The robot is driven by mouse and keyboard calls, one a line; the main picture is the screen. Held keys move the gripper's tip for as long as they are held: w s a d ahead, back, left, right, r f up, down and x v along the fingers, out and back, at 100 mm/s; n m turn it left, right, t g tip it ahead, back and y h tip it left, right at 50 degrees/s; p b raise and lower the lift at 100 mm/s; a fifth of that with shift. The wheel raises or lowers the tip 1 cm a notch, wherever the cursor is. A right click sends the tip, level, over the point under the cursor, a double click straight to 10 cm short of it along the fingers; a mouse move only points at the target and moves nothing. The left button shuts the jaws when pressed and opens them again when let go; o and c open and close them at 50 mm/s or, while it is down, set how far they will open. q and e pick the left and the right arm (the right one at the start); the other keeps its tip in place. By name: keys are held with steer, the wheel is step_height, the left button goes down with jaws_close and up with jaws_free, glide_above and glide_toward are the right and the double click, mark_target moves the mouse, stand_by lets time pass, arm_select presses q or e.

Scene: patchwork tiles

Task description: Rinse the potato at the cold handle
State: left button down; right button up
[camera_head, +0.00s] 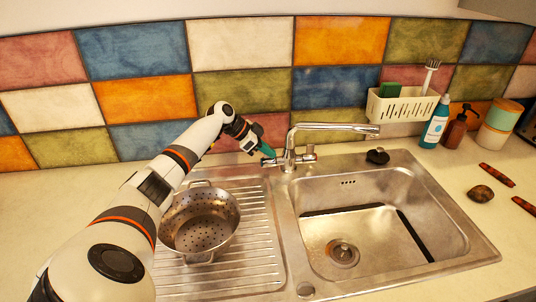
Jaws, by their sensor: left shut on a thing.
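The potato (480,193) is a small brown lump lying on the counter to the right of the sink. The chrome tap (335,128) stands behind the sink, its spout reaching right over the basin. No water shows below the spout. One tap handle (310,150) is at the right of the tap body. My left gripper (267,149), with teal fingertips, is at the left side of the tap and shut on the left handle, which the fingers mostly hide. Hot or cold marks are too small to read. My right gripper is out of view.
A metal colander (199,222) stands on the drainboard (262,265) beside my left arm. The basin (375,235) is empty. A black plug (377,156) lies behind it. A white caddy (400,106), bottles (436,122) and red items (497,175) are at the right.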

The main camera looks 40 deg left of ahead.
arm_select(q)
steer(key=c, duration=1.6)
jaws_free()
